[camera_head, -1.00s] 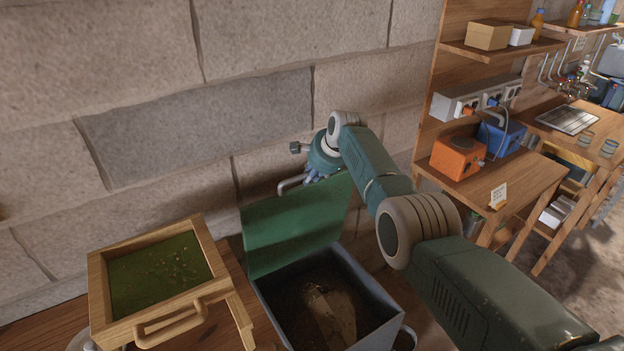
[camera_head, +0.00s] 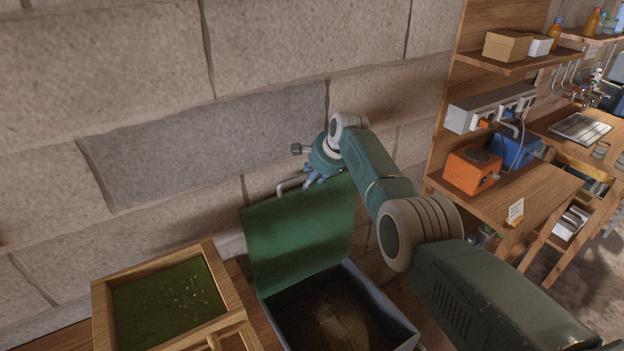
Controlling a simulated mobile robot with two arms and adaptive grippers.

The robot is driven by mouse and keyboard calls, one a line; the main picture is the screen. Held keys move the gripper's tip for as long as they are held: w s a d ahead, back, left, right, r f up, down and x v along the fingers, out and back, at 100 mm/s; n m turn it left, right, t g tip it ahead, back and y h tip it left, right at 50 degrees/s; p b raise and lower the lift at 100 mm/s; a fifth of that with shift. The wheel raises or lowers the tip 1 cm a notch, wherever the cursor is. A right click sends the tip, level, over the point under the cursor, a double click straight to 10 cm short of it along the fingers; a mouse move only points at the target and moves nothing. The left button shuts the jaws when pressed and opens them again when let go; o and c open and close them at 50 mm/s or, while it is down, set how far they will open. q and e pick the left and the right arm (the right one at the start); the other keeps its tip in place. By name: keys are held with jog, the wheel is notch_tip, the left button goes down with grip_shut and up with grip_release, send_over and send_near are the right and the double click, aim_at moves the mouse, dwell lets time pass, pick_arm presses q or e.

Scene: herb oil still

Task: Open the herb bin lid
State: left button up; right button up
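The herb bin (camera_head: 391,312) is a dark grey box in the lower middle of the head view, with dark brown contents inside. Its green lid (camera_head: 300,237) stands raised, nearly upright, at the back of the bin, near the stone wall. A light metal handle (camera_head: 288,188) shows at the lid's top edge. My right gripper (camera_head: 314,179) is at the lid's upper edge beside this handle. Its fingers are small and partly hidden by the lid, so I cannot tell if they are open or shut. My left gripper is not in view.
A wooden tray (camera_head: 101,311) with a green surface stands left of the bin. A stone wall is close behind. At the right are wooden shelves with an orange device (camera_head: 472,170), a blue device (camera_head: 514,149) and a small card (camera_head: 515,212).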

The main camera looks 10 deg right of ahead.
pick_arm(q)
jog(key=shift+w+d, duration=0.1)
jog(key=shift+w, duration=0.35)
pick_arm(e)
jog(key=v, duration=1.2)
jog(key=shift+s+f, duration=0.1)
jog(key=shift+s, duration=0.05)
